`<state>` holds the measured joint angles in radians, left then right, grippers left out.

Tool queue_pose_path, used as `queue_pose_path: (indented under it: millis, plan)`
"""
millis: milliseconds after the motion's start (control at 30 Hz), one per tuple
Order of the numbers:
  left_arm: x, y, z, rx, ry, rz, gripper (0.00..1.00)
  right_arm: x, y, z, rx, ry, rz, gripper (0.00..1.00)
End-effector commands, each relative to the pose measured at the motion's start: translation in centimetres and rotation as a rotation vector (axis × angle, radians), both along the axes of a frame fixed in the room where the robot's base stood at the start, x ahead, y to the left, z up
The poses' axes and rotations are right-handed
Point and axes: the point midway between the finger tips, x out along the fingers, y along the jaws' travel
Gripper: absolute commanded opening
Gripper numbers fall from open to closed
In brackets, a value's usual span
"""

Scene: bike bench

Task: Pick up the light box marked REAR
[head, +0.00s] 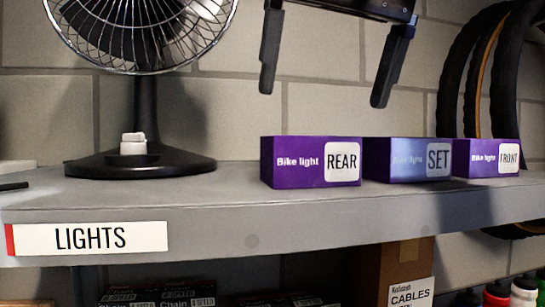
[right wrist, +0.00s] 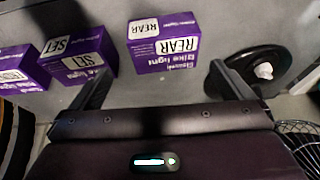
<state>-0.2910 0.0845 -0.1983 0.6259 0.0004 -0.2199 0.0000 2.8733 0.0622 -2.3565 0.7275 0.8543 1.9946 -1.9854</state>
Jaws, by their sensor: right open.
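The purple light box marked REAR (head: 311,162) stands on the grey shelf (head: 230,215), leftmost of three boxes in the head view. It also shows at the top middle of the right wrist view (right wrist: 163,45). My right gripper (head: 324,97) is open and empty above the boxes, its fingers apart over the REAR and SET boxes in the head view. In the right wrist view the REAR box lies beyond and between the two fingertips, apart from both. My left gripper is not in view.
The SET box (head: 407,160) stands close to the right of REAR, then the FRONT box (head: 487,158). A black fan (head: 140,160) stands to the left, with bare shelf between. Tyres (head: 470,80) hang at the right. A LIGHTS label (head: 90,238) is on the shelf edge.

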Motion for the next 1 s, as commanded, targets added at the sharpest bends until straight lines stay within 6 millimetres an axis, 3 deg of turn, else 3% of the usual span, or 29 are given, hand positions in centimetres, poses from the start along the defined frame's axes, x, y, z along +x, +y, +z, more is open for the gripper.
queue_pose_path:
  millis: [100, 300, 633, 1000]
  plan:
    - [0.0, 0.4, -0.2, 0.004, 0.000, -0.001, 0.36, -0.6, 1.2, -0.7, -0.066, -0.023, 0.009, 1.00]
    - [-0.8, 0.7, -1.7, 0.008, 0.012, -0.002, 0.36, 0.1, 1.6, -2.9, -0.075, -0.024, 0.011, 1.00]
    - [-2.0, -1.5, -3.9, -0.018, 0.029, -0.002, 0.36, 1.8, 2.3, -7.1, -0.073, -0.023, 0.011, 1.00]
    - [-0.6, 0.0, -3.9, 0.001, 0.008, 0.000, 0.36, 2.1, 2.4, -7.6, -0.072, -0.024, 0.010, 0.97]
